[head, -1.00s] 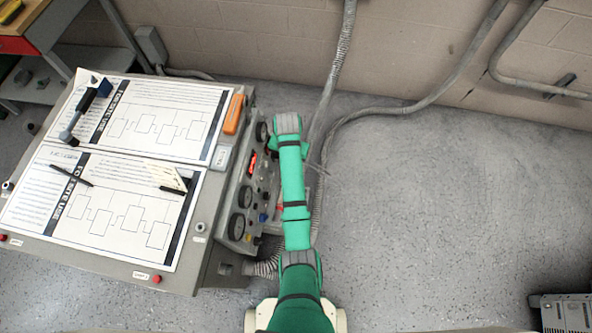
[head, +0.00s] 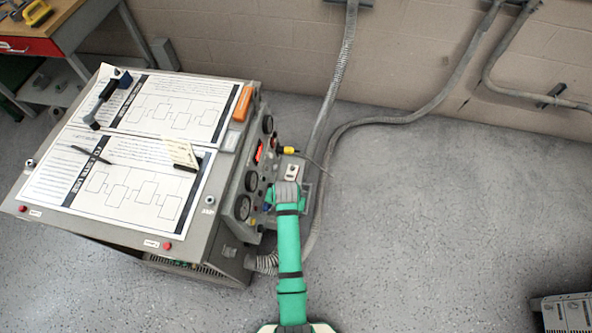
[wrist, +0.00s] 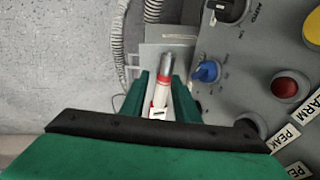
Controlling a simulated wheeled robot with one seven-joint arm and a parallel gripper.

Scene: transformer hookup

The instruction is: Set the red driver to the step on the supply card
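A driver with a red band, a pale body and a silver end (wrist: 161,90) shows in the wrist view, between the two green fingers of my gripper (wrist: 160,98). The fingers stand close on both sides of it; whether they touch it is unclear. In the head view my gripper (head: 287,188) is beside the console's front panel, and the driver cannot be made out there. A small cream card (head: 181,152) with a dark base stands on the console top; its writing is too small to read. I cannot tell whether it is the supply card.
The console (head: 190,235) carries printed sheets, a dark hammer-like tool (head: 104,96), a pen and an orange device (head: 242,103). Its panel has gauges, a blue knob (wrist: 206,72) and a red button (wrist: 290,84).

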